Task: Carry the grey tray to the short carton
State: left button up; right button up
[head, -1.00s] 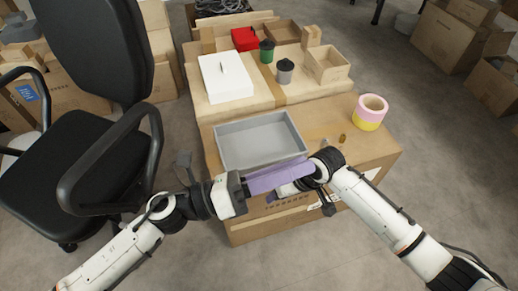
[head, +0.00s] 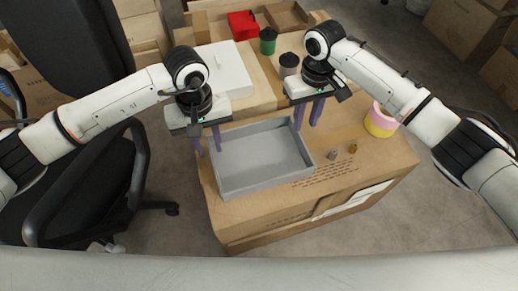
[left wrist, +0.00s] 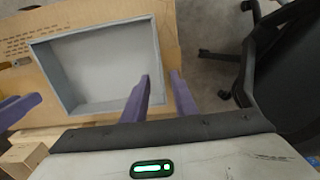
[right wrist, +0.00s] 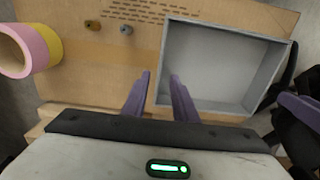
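The empty grey tray (head: 262,187) lies flat on the nearer carton (head: 300,206). It also shows in the left wrist view (left wrist: 72,85) and the right wrist view (right wrist: 228,25). My left gripper (head: 208,152) is open at the tray's left wall, one purple finger on each side of it. My right gripper (head: 306,127) is open at the right wall near the far corner, its fingers likewise either side of the wall. Neither is closed on the tray. How deep the fingertips reach is hard to tell. Which carton is the short one is not clear.
A farther carton (head: 258,88) holds a white box (head: 225,66), a red box (head: 243,25), a green cup (head: 267,41) and a grey cup (head: 288,65). A pink and yellow roll (head: 381,122) and two small items (head: 352,149) lie right of the tray. A black chair (head: 82,190) stands left.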

aim_at(215, 166)
pick_arm(q)
jog(key=shift+s, duration=0.15)
pick_arm(e)
jog(key=shift+s, duration=0.15)
